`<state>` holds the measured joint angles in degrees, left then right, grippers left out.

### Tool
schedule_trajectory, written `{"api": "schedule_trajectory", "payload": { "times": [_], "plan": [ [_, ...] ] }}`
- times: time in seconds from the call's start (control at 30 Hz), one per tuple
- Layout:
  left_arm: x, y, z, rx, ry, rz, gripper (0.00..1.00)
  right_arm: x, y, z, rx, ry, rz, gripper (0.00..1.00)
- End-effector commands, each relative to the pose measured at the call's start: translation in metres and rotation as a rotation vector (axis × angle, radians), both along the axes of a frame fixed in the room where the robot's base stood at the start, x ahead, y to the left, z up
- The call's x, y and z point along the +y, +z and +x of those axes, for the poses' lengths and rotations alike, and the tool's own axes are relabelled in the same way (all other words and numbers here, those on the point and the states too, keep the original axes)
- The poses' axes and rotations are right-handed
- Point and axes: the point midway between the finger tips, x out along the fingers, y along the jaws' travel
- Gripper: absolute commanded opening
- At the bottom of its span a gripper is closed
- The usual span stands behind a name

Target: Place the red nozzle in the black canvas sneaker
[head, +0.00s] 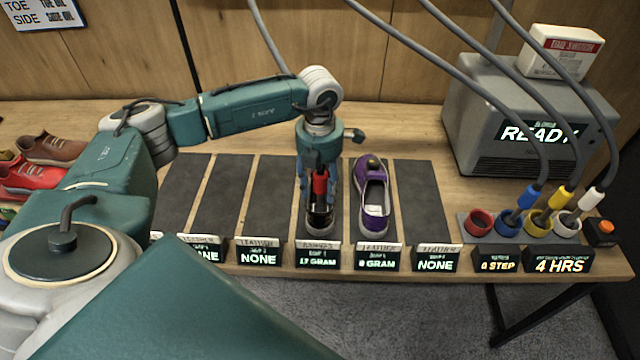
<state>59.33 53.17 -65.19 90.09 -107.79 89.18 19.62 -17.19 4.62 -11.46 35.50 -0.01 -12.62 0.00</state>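My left gripper (319,190) points down over the mat third from the right in the row, its fingers on either side of the red nozzle (320,184). It looks shut on the nozzle. The black canvas sneaker (321,218) stands on that mat, toe partly hidden by the gripper. The nozzle's lower end is at the sneaker's opening; I cannot tell how deep it reaches. The sign in front reads 17 GRAM. My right gripper is not in view.
A purple sneaker (374,205) stands close on the right. Blue (527,198), yellow (560,198) and white (592,200) nozzles stand in cups; the red cup (480,222) is empty. A grey machine (500,130) reads READY. Hoses hang from above. Several mats are bare.

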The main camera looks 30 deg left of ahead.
Motion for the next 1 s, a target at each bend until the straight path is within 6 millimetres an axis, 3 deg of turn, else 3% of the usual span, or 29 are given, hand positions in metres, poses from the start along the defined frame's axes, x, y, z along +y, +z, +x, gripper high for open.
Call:
{"api": "schedule_trajectory", "payload": {
  "times": [0.3,0.37,0.8,1.0],
  "plan": [
    [0.0,0.006,0.0,0.0,0.0,0.0,0.46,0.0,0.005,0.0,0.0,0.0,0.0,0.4],
    [0.0,0.009,0.001,-0.004,0.001,-0.001,0.46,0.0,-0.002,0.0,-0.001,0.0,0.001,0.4],
    [0.0,0.095,0.001,-0.006,0.0,-0.001,0.46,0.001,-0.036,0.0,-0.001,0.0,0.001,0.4],
    [0.0,0.119,0.0,-0.002,0.0,0.0,0.46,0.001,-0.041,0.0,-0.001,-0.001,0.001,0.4]
  ]
}}
